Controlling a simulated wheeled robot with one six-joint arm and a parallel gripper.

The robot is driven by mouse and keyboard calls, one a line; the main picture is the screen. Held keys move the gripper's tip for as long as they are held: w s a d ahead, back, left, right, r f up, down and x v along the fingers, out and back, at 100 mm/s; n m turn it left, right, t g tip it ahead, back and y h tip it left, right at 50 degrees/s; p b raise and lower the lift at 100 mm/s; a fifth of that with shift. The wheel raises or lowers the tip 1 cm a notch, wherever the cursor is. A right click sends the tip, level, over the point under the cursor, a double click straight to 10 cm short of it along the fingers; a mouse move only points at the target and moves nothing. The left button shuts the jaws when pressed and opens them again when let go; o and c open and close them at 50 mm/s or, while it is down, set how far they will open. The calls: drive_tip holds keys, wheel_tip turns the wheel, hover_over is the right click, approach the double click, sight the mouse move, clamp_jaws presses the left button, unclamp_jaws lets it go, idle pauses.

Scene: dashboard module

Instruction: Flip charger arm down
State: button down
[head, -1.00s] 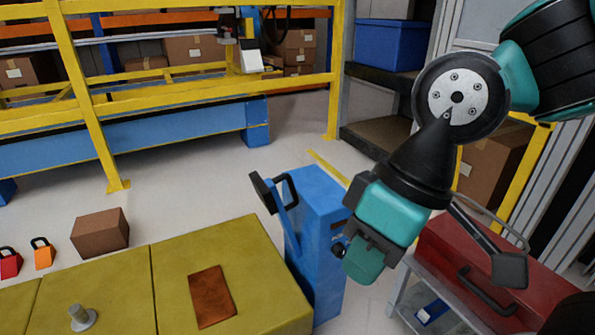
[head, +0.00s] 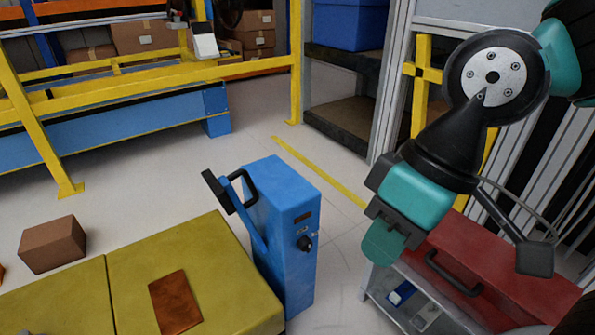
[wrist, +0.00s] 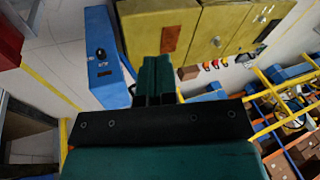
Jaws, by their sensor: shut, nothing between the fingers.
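The charger is a blue upright box (head: 290,235) in the middle of the head view, with a black knob on its front face. Its blue arm (head: 252,228) is on the left side, slanting up to a black handle (head: 217,190) near the box's top. In the wrist view the charger (wrist: 104,70) is at the upper left. My gripper (head: 382,247) is right of the charger in the head view, apart from it, pointing down. Its fingers (wrist: 153,75) look closed together and empty in the wrist view.
A yellow-green block (head: 200,255) with a brown plate (head: 175,302) stands left of the charger. A red toolbox (head: 500,280) on a grey cart is below and right of my gripper. A yellow guard rail (head: 120,82) runs behind. Open floor lies behind the charger.

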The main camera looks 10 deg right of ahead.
drive_tip(key=shift+d, duration=0.25)
drive_tip(key=w+a+r+m+t+p, duration=0.15)
drive_tip(key=w+p, duration=0.35)
drive_tip(key=w, duration=1.2)
drive_tip(key=w+f+m+t+y+p, duration=0.1)
drive_tip(key=w+f, duration=0.3)
drive_tip(key=w, duration=0.4)
drive_tip(key=w+f+m+p, duration=0.1)
drive_tip(key=w+f, duration=0.3)
drive_tip(key=w, duration=0.5)
drive_tip(key=shift+w+d+f+t+y+p, duration=0.15)
drive_tip(key=shift+f+t+y+p, duration=0.2)
drive_tip(key=shift+p, duration=0.3)
drive_tip(key=shift+r, duration=0.1)
